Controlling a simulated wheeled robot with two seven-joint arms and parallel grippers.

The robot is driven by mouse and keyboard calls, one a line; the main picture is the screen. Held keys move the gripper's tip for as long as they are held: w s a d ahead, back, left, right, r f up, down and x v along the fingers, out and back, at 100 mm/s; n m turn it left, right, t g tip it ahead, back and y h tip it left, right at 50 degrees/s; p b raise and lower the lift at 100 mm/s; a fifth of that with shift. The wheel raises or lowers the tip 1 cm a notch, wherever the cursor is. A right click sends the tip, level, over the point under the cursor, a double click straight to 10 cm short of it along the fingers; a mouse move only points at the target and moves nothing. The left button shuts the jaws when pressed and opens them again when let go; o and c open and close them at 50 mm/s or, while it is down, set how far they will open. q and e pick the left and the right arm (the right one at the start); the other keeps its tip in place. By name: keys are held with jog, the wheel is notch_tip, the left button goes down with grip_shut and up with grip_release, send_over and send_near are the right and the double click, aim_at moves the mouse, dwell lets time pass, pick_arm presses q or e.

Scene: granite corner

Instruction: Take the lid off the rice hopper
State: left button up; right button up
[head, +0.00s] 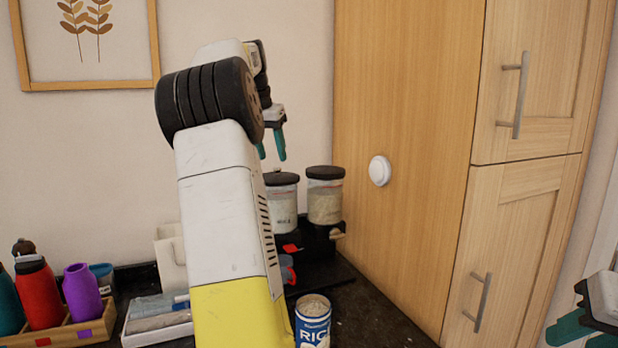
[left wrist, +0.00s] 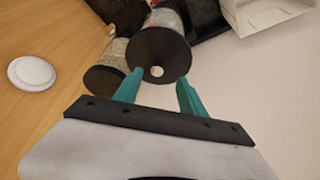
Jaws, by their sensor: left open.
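Two hoppers with dark round lids stand side by side on a black stand at the back of the counter. The left hopper (head: 284,208) and the right hopper (head: 325,203) hold pale contents; I cannot tell for sure which is rice. My left gripper (head: 271,150) is open and empty above the left hopper. In the left wrist view, its teal fingertips (left wrist: 157,88) are at the near edge of that hopper's lid (left wrist: 160,45), which has a pale round spot. The other lid (left wrist: 103,80) lies beside it. My right gripper (head: 585,330) is partly cut off at lower right.
A blue can labelled RIC (head: 312,325) stands in front, partly behind my left arm. A wooden cabinet (head: 400,120) with a round white fitting (head: 380,170) closes the right side. A wooden tray (head: 85,333) of bottles is at left. Dark counter (head: 385,320) is clear beside the can.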

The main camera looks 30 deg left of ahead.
aim_at(278, 167)
pick_arm(q)
jog(key=x, duration=0.4)
jog(key=shift+w+d, duration=0.15)
jog(key=shift+d, duration=0.1)
grip_shut()
jog(key=shift+r, duration=0.1)
